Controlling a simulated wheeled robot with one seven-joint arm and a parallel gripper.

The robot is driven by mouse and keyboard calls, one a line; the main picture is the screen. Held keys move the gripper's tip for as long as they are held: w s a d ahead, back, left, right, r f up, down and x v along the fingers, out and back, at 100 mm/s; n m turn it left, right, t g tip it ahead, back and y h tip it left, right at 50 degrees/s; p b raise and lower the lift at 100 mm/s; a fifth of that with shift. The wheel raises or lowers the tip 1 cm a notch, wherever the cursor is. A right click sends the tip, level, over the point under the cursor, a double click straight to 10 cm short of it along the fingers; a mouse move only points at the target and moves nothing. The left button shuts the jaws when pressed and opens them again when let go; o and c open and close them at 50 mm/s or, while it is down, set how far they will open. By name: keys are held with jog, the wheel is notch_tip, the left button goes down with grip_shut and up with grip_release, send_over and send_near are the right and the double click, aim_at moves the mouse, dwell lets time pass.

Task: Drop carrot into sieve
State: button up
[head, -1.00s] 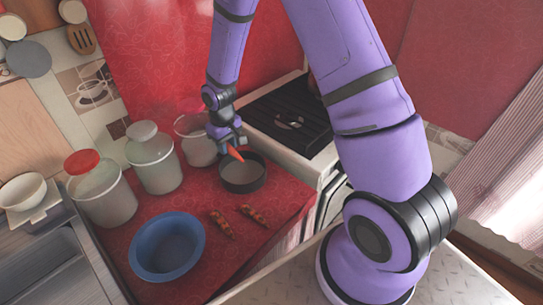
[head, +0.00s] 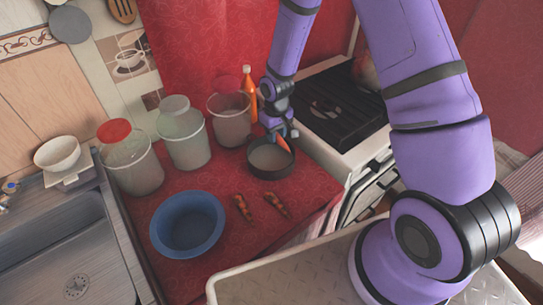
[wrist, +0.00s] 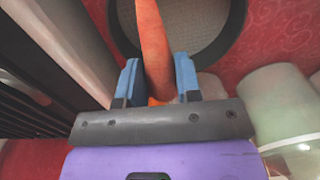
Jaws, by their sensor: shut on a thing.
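My gripper (head: 280,132) is shut on an orange carrot (head: 283,144), with one blue finger on each side of it in the wrist view (wrist: 158,78). The carrot (wrist: 153,42) points away from the gripper. The sieve (head: 272,174) is a dark, round-rimmed vessel with a grey mesh bottom, standing on the red counter. The gripper and carrot are above the sieve's back right part in the head view. In the wrist view the carrot overlaps the sieve's mesh (wrist: 203,25). Its exact height above the mesh cannot be told.
A blue bowl (head: 157,224) and two spotted orange-brown items (head: 243,208) lie on the red counter (head: 225,260). Several jars, including a red-lidded one (head: 135,165), and an orange bottle (head: 249,88) stand behind. A black-topped stove (head: 340,112) is to the right.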

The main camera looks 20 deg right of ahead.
jog(key=shift+f, duration=0.2)
jog(key=o, duration=1)
notch_tip(320, 180, up, 11)
jog(key=shift+a+f, duration=0.1)
